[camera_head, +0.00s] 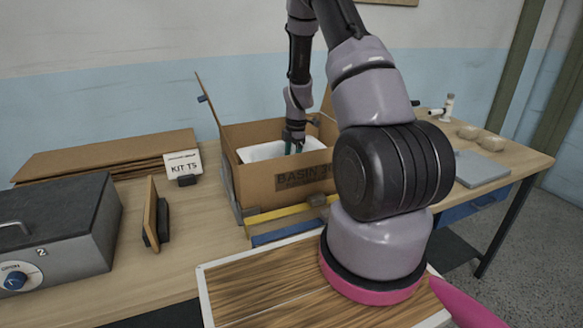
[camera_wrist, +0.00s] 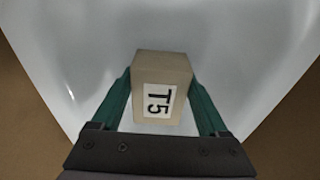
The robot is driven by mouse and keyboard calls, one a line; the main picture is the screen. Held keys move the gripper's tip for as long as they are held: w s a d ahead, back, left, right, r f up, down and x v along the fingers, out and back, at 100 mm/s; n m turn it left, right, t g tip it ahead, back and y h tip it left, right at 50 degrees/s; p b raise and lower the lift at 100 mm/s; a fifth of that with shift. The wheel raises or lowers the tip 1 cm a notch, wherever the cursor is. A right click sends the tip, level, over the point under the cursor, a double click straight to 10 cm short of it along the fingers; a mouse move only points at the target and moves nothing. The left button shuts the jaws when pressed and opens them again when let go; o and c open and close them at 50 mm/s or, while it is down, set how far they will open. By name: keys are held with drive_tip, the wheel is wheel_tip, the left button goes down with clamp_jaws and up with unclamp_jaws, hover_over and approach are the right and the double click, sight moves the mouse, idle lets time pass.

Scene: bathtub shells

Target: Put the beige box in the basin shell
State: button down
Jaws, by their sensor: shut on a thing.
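The basin shell (camera_head: 258,152) is white and sits inside an open cardboard box (camera_head: 285,182) printed "BASIN". Its smooth white inside fills much of the wrist view (camera_wrist: 230,45). My gripper (camera_head: 292,146) reaches down into the shell from above. In the wrist view my gripper's green fingers (camera_wrist: 160,100) are shut on the beige box (camera_wrist: 162,68), which carries a white "T5" label. The beige box is over the shell's inside; I cannot tell whether it touches the shell's floor. In the head view the beige box is hidden.
A raised cardboard flap (camera_head: 209,108) stands at the box's left. A "KIT T5" sign (camera_head: 183,163), a grey device (camera_head: 60,240) and flat cardboard (camera_head: 100,155) lie left on the table. A grey plate (camera_head: 480,167) and several small items are at right.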

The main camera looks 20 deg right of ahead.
drive_tip(key=shift+f, duration=0.9)
unclamp_jaws()
drive_tip(key=shift+f, duration=0.15)
drive_tip(key=r, duration=0.8)
drive_tip(key=d+r, duration=0.1)
drive_tip(key=r, duration=0.3)
drive_tip(key=shift+r, duration=0.2)
drive_tip(key=s+a+r+m+t, duration=0.1)
drive_tip(key=s+a+r+m, duration=0.15)
drive_tip(key=r, duration=0.45)
drive_tip(key=s+a+r+m+t, duration=0.1)
drive_tip(key=s+a+r+m, duration=0.1)
drive_tip(key=s+r+m, duration=0.3)
drive_tip(key=a+r+m+t, duration=0.1)
drive_tip(key=a+r+m, duration=0.1)
drive_tip(key=r, duration=0.6)
drive_tip(key=s+a+r+m+t, duration=0.2)
drive_tip(key=s+r+m, duration=0.3)
drive_tip(key=s, duration=0.4)
drive_tip(key=s+a+r+m+t, duration=0.2)
drive_tip(key=s+r+m, duration=0.3)
drive_tip(key=s+m, duration=0.3)
drive_tip(key=shift+s+a+y, duration=0.4)
drive_tip(key=shift+s+a, duration=0.3)
drive_tip(key=shift+s, duration=0.1)
